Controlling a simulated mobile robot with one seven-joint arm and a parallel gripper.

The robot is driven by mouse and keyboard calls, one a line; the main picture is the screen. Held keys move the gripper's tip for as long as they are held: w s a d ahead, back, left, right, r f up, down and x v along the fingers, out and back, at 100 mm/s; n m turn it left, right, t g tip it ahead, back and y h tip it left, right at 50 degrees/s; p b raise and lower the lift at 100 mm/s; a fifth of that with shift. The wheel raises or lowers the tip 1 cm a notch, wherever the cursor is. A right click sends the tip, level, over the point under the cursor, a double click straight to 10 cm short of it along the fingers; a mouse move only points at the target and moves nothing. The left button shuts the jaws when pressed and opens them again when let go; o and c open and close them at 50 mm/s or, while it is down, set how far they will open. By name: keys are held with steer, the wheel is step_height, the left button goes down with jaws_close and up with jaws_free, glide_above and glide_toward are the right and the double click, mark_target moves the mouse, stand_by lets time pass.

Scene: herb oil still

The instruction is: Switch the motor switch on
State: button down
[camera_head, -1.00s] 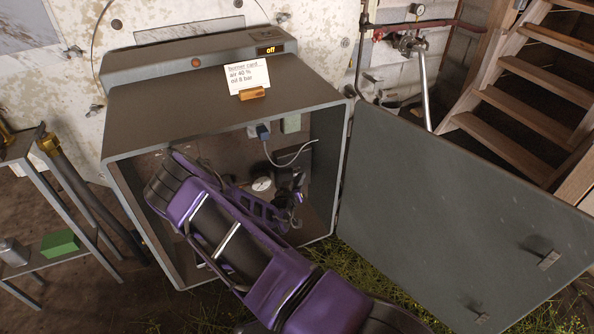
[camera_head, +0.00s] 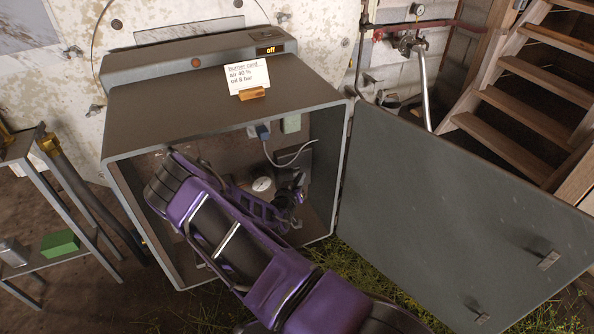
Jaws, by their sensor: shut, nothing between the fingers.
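The open grey burner cabinet (camera_head: 225,100) stands in the middle of the head view, with a small lit display (camera_head: 269,50) on top reading "off". My purple arm reaches in through the front opening. My gripper (camera_head: 298,184) is small and dark in the right part of the cabinet, near the back panel. It looks shut and empty. A round white gauge (camera_head: 262,184) shows just left of it. I cannot clearly pick out the motor switch; my arm hides much of the interior. I cannot tell whether the gripper touches anything.
The cabinet door (camera_head: 450,215) hangs wide open to the right. A blue connector (camera_head: 262,131) with a loose grey cable (camera_head: 290,160) and a pale green box (camera_head: 291,124) sit high inside. A burner card (camera_head: 249,77) stands on top. A shelf (camera_head: 45,262) is at left, wooden stairs (camera_head: 520,115) at right.

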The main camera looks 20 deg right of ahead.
stand_by(0.4)
steer(key=shift+w+b, duration=0.45)
steer(key=shift+b, duration=0.05)
steer(key=shift+w+r, duration=0.1)
steer(key=shift+w, duration=0.15)
stand_by(0.4)
stand_by(0.4)
steer(key=shift+s, duration=0.7)
steer(key=shift+s+f+p, duration=0.15)
steer(key=shift+s+f, duration=0.05)
steer(key=shift+s, duration=1.05)
steer(key=shift+s+f+p, duration=0.15)
steer(key=shift+s+f, duration=0.05)
steer(key=shift+s, duration=1.05)
